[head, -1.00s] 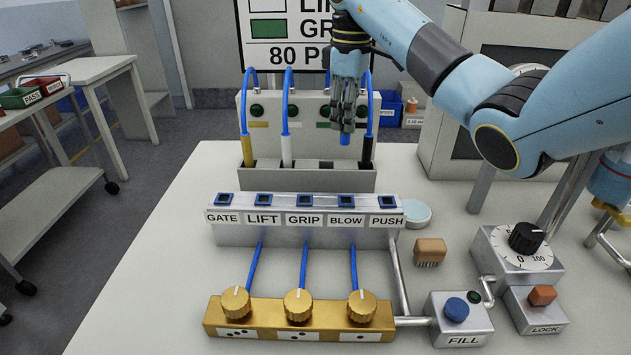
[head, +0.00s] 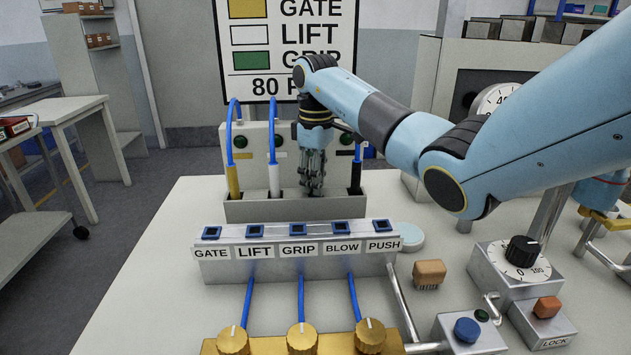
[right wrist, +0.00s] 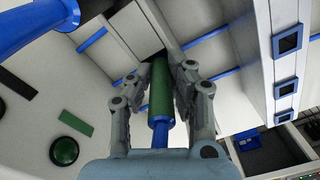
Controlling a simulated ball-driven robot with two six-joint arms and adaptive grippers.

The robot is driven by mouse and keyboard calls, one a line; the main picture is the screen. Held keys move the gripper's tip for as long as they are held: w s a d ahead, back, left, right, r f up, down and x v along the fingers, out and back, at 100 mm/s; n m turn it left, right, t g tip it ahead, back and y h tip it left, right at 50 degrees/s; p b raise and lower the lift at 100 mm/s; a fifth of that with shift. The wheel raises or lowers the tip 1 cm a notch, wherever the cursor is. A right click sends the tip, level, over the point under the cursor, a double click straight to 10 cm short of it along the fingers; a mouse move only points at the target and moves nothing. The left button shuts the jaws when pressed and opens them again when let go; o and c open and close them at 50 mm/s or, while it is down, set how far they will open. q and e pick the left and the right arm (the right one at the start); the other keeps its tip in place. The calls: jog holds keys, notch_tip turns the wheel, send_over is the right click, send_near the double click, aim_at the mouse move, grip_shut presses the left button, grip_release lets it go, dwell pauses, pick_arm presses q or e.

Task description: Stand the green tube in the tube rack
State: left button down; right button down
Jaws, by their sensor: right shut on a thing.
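My right gripper (head: 312,186) is low over the grey tube rack (head: 290,210), between the white tube (head: 274,180) and the black tube (head: 355,178). In the right wrist view its fingers (right wrist: 160,75) are shut on the green tube (right wrist: 160,95). The tube has a blue collar at its near end, and its far end points at a dark opening in the rack. I cannot tell how far it is inside. In the head view the fingers hide the green tube. The yellow tube (head: 233,181) stands at the rack's left.
A grey block with labelled blue sockets (head: 296,246) stands in front of the rack. Blue hoses (head: 272,130) arch above the rack. A brown brush (head: 429,272), a round pale dish (head: 410,238) and a dial box (head: 515,264) lie to the right.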

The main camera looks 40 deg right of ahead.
pick_arm(q)
jog(key=shift+w+a, duration=0.1)
jog(key=shift+w, duration=0.25)
pick_arm(e)
jog(key=shift+f, duration=0.2)
jog(key=c, duration=1.2)
grip_release()
jog(key=shift+f, duration=0.1)
pick_arm(q)
jog(key=shift+s, duration=0.1)
pick_arm(e)
jog(key=shift+r, duration=0.25)
notch_tip(320, 180, up, 7)
jog(key=shift+d+f+b, duration=0.1)
jog(key=shift+b, duration=0.3)
pick_arm(q)
notch_tip(320, 180, up, 4)
jog(key=p, duration=0.5)
pick_arm(e)
notch_tip(320, 180, up, 5)
jog(key=shift+r, duration=0.1)
jog(key=shift+f, duration=0.2)
